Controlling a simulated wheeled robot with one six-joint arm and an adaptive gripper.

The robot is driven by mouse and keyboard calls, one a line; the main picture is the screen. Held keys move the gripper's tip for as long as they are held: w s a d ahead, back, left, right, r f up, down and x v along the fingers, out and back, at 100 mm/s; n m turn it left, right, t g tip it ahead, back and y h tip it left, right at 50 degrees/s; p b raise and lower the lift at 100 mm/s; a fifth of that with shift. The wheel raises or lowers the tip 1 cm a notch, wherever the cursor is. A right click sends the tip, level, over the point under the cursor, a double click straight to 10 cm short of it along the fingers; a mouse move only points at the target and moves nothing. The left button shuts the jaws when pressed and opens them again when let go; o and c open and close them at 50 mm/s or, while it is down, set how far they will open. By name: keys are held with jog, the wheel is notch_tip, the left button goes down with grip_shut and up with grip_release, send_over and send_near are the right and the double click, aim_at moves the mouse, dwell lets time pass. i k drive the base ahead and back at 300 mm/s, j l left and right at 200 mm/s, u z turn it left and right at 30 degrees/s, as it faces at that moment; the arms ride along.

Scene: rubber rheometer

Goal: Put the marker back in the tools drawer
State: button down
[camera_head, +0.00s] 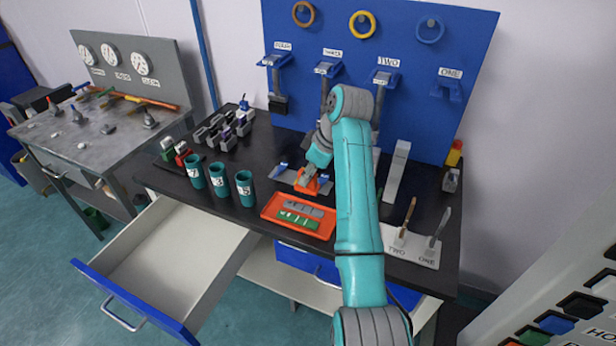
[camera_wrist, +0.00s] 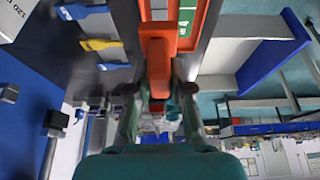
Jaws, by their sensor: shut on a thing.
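My gripper (camera_head: 311,176) is over the dark bench, just behind the orange tray. In the wrist view, my gripper's fingers (camera_wrist: 159,92) are shut on an orange block-like object (camera_wrist: 158,58), apparently the marker. It also shows as an orange patch at the gripper in the head view (camera_head: 307,183); its full shape is partly hidden. An open drawer (camera_head: 172,255) with a blue front and pale inside sticks out at the lower left; its visible floor is empty. It also shows at the right in the wrist view (camera_wrist: 232,62). Whether it bears a label is not visible.
The orange tray (camera_head: 270,216) holds grey and green strips. Teal cups, one of them here (camera_head: 245,189), stand left of it. A labelled stand (camera_head: 413,248) with two tools is at the right. A blue pegboard (camera_head: 300,90) rises behind. The space above the drawer is clear.

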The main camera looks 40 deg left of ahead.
aim_at(187, 253)
jog(key=j+u, duration=0.15)
jog(key=u, duration=0.2)
jog(key=j+u, duration=0.2)
jog(key=u, duration=0.15)
jog(key=j+u, duration=0.15)
jog(key=u, duration=0.25)
